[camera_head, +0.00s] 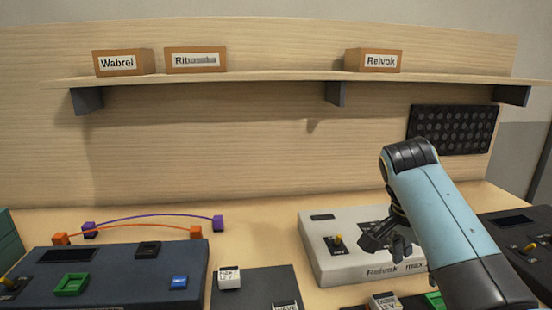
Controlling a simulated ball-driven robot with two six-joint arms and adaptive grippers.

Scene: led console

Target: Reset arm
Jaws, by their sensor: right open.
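My right arm comes in from the lower right, light blue with dark joints. Its dark right gripper (389,240) hangs over the light grey console labelled Relvok (345,270), near a small yellow-tipped switch (337,241). The gripper is open, and I see nothing between its fingers. Whether it touches the console I cannot tell. It hides part of the console's top. My left gripper is not in view.
A dark console (115,264) with green and blue parts stands at left, with purple and orange cables behind it. Another dark console (521,235) is at right. Small modules lie in front. A shelf (250,77) with labelled boxes runs along the back wall.

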